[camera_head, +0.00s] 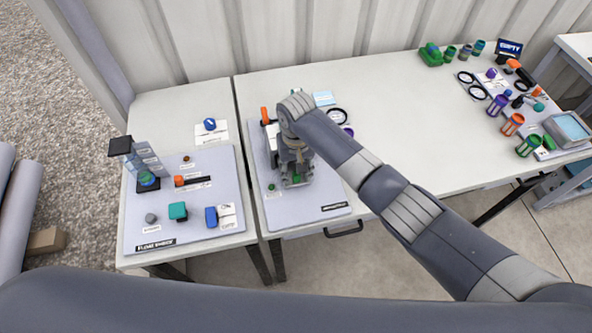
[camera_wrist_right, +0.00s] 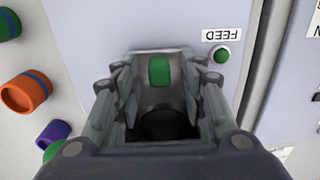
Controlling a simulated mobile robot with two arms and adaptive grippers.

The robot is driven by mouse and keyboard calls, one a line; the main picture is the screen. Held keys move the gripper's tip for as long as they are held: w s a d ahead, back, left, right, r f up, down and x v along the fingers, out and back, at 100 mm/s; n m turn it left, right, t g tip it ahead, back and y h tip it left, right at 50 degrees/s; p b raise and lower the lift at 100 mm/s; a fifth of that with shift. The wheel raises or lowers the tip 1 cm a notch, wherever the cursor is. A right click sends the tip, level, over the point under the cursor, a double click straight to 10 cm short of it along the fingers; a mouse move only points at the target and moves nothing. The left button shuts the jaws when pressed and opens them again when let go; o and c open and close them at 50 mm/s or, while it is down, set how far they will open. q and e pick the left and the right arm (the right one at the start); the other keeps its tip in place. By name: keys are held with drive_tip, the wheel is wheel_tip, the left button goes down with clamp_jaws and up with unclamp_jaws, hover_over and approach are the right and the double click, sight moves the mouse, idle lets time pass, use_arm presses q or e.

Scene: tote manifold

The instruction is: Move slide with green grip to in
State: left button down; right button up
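The slide's green grip (camera_wrist_right: 159,70) is a small upright green block on a grey metal part in the right wrist view. My right gripper (camera_wrist_right: 158,84) reaches down over it. Its fingers stand apart to the left and right of the green grip, with a gap visible on both sides. In the head view my right gripper (camera_head: 296,178) is over the grey panel (camera_head: 333,194) on the middle table and hides most of the slide. Whether the slide is in or out cannot be seen. My left gripper is not in view.
A round green button (camera_wrist_right: 222,55) by a FEED label sits beside the slide. The left panel (camera_head: 190,160) holds several small parts. More coloured parts stand at the far right; the table's middle is clear.

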wheel_tip(320, 180, up, 12)
drive_tip(key=shift+f, duration=0.25)
drive_tip(key=shift+w, duration=0.1)
idle(0.4)
